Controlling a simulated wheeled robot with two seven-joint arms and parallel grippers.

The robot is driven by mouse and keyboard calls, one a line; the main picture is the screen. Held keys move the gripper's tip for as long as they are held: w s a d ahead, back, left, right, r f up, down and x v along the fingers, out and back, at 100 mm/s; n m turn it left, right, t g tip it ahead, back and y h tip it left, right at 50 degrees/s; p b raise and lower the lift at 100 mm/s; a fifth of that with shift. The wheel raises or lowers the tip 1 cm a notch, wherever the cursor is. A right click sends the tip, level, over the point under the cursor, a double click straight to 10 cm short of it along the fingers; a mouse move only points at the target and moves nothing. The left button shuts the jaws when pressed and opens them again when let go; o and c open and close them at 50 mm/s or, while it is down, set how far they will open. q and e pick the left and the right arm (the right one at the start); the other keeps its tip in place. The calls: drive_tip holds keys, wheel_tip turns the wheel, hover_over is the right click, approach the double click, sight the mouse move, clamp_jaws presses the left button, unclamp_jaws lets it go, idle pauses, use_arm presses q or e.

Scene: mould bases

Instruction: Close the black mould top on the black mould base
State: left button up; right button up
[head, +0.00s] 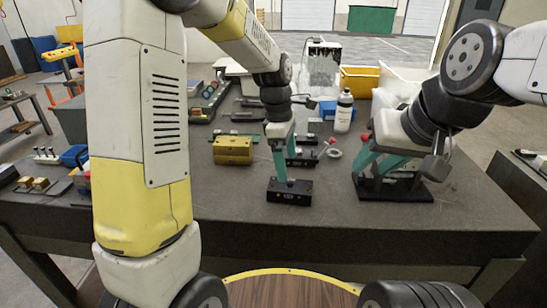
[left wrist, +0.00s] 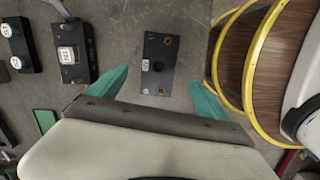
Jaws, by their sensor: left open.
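A black block with small brass-coloured spots on its top (left wrist: 158,63) lies flat on the grey table. It also shows near the front edge in the head view (head: 290,193). I cannot tell whether it is the mould top or base. My left gripper (head: 281,172) is above it, its teal fingers apart and empty in the left wrist view (left wrist: 160,92), with the block between and beyond the tips. My right gripper (head: 383,168) is low over a black plate-like piece (head: 400,193) on the right. Whether its fingers grip anything is hidden.
A white bottle (head: 343,112) stands behind.

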sight(290, 184)
use_arm(q)
drive_tip(key=shift+w+d+f+n, duration=0.1)
drive_tip(key=shift+w+f+n, duration=0.15)
drive_tip(key=shift+f+n, duration=0.55)
drive_tip(key=shift+f, duration=0.5)
drive_tip(key=shift+d+f, duration=0.15)
drive_tip(key=shift+f, duration=1)
drive_tip(key=shift+d+f, duration=0.2)
drive_tip(key=shift+f, duration=0.9)
drive_tip(key=shift+d+f, duration=0.15)
drive_tip(key=shift+f, duration=1)
clamp_jaws()
drive_tip(key=shift+r, duration=0.1)
drive_tip(key=shift+r, duration=0.15)
drive_tip(key=shift+r, duration=1.3)
